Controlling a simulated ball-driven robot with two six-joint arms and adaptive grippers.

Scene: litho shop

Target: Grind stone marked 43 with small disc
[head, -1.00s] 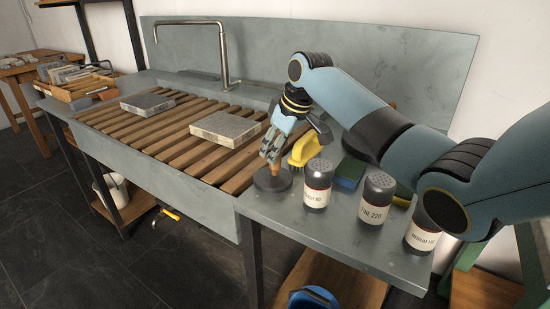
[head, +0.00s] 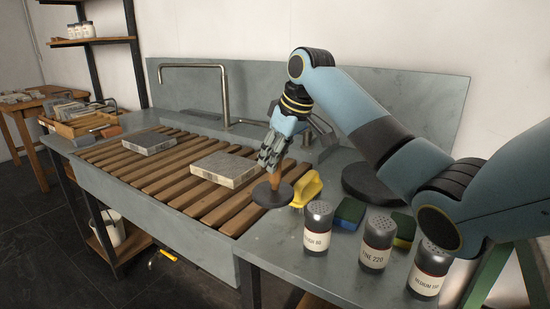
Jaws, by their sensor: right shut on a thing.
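My right gripper (head: 271,160) is shut on the wooden handle of the small dark disc (head: 272,195). The disc hangs close to the right end of the slatted rack, beside the yellow brush; whether it clears the counter is hard to tell. Two grey litho stones lie flat on the wooden slats: one nearer stone (head: 224,170) in the middle, and one farther stone (head: 149,143) at the left. Their edge marks are too small to read, so I cannot tell which is 43. My left gripper is not in view.
Shaker jars labelled 60 (head: 317,228), FINE 220 (head: 376,243) and MEDIUM (head: 428,268) stand along the counter front. A yellow brush (head: 306,189), sponges (head: 349,213) and a large dark disc (head: 372,184) are near. A tap (head: 224,95) rises behind the slatted rack (head: 160,184).

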